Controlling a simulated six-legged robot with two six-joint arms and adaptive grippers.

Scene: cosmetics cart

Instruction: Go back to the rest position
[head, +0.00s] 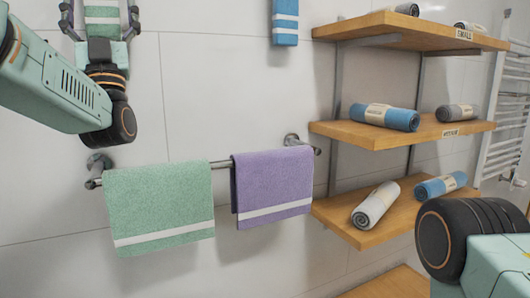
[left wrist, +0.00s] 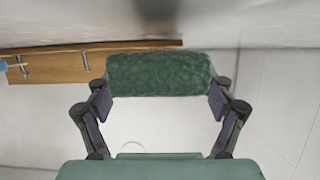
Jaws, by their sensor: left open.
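My left gripper (head: 101,10) reaches up at the top left, its two fingers spread on either side of a green towel with a white stripe (head: 102,20). In the left wrist view the gripper (left wrist: 163,95) is open, with a dark green towel (left wrist: 160,73) lying between and just beyond its fingers. I cannot tell whether the fingers touch the cloth. My right arm shows at the lower right of the head view; its gripper is out of view.
A green towel (head: 158,205) and a purple towel (head: 272,185) hang on a wall rail (head: 221,164). A blue towel (head: 285,22) hangs higher. Wooden shelves (head: 400,140) with rolled towels stand at right, beside a white radiator (head: 508,115).

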